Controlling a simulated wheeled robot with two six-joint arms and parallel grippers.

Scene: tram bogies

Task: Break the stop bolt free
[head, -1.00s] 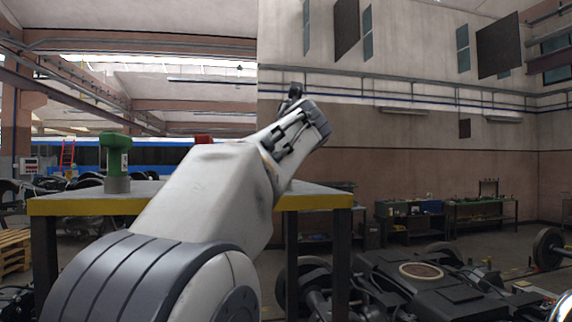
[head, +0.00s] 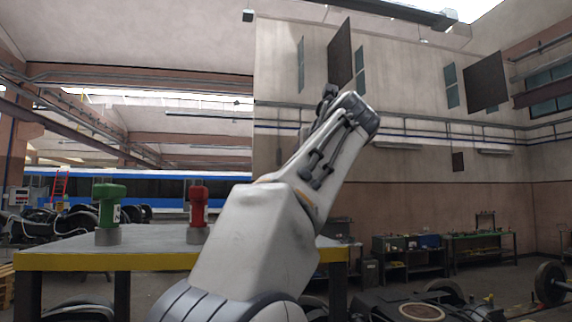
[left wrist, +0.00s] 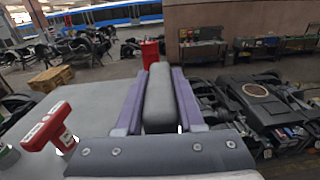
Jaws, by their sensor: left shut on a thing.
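In the left wrist view my left gripper (left wrist: 158,75) is shut on a long grey rounded object (left wrist: 160,105), held between its two purple fingers. What the object is I cannot tell. In the head view my left arm reaches up over the table and its fingers cannot be made out. A red tool (head: 197,205) and a green tool (head: 108,210) stand upright on grey bases on the table. The red one, with white lettering, also shows in the left wrist view (left wrist: 47,127). I cannot make out the stop bolt. My right gripper is not in view.
The table (head: 150,262) has a grey top and yellow edge. A dark bogie (left wrist: 265,100) with a round plate lies on the floor to the right. A red container (left wrist: 151,50) stands behind the gripper. Workbenches (head: 480,235) line the far wall.

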